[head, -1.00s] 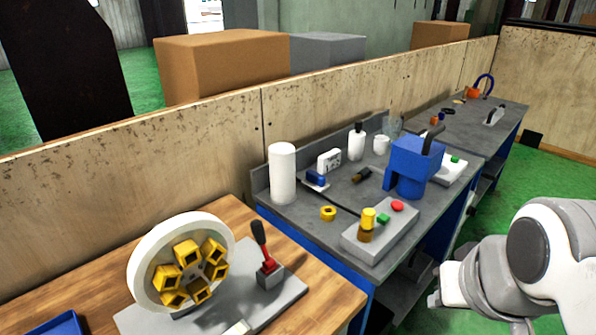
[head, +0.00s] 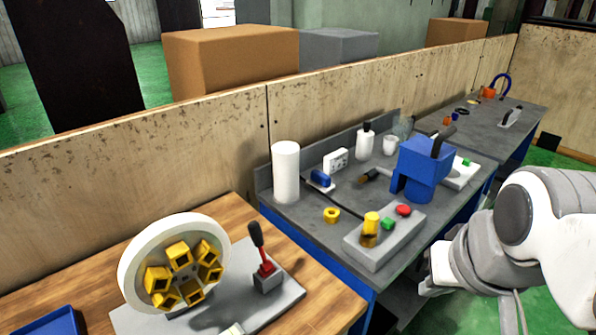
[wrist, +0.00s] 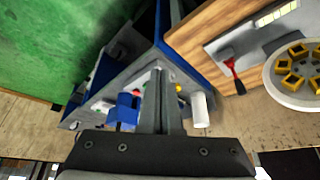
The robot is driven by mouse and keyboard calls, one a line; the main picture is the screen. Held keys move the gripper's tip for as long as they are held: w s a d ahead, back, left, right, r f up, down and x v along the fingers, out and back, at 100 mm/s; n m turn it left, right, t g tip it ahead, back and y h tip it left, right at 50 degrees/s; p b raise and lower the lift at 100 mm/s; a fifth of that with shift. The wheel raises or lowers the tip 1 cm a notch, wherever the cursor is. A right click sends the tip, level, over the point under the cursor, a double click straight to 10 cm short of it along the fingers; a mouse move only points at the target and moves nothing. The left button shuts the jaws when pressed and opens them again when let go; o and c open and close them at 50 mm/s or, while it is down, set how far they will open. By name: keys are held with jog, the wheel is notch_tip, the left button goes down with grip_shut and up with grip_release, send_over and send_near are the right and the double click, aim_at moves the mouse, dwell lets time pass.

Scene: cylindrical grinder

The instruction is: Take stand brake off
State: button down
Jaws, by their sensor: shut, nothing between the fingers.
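The stand (head: 290,296) is a grey plate on a wooden bench at the lower left of the head view. A white wheel (head: 130,262) with several yellow blocks in it is mounted there. The brake lever (head: 258,238), red with a black grip, stands upright to the right of the wheel on a small grey block. The wrist view shows the lever (wrist: 232,68) at the upper right, beside the wheel (wrist: 280,92). My gripper (wrist: 162,76) is shut and empty, well apart from the lever. In the head view it is at the right, its fingertips unclear.
A grey-topped blue bench (head: 300,208) adjoins, carrying a white cylinder (head: 286,172), a button box (head: 378,240) and a blue device (head: 424,165). A blue tray (head: 52,325) is at the lower left. A wooden partition (head: 200,135) runs behind the benches.

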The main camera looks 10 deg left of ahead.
jog(key=w+a+f+g+y+b, duration=0.2)
jog(key=w+a+f+g+y, duration=0.1)
jog(key=w+a, duration=0.55)
jog(key=g+y+b, duration=0.3)
jog(key=g+y, duration=0.2)
jog(key=y, duration=0.3)
send_near(259, 245)
jog(key=w+a+f+y, duration=0.2)
jog(key=w+f+y, duration=0.1)
jog(key=w, duration=0.3)
jog(key=shift+w+m+g+y, duration=0.3)
jog(key=shift+w+g+y, duration=0.1)
jog(key=shift+y, duration=0.1)
jog(key=s+a, duration=0.4)
jog(key=a, duration=0.2)
jog(key=shift+s+a+f, duration=0.3)
jog(key=shift+d+f+b, duration=0.1)
jog(key=shift+b, duration=0.4)
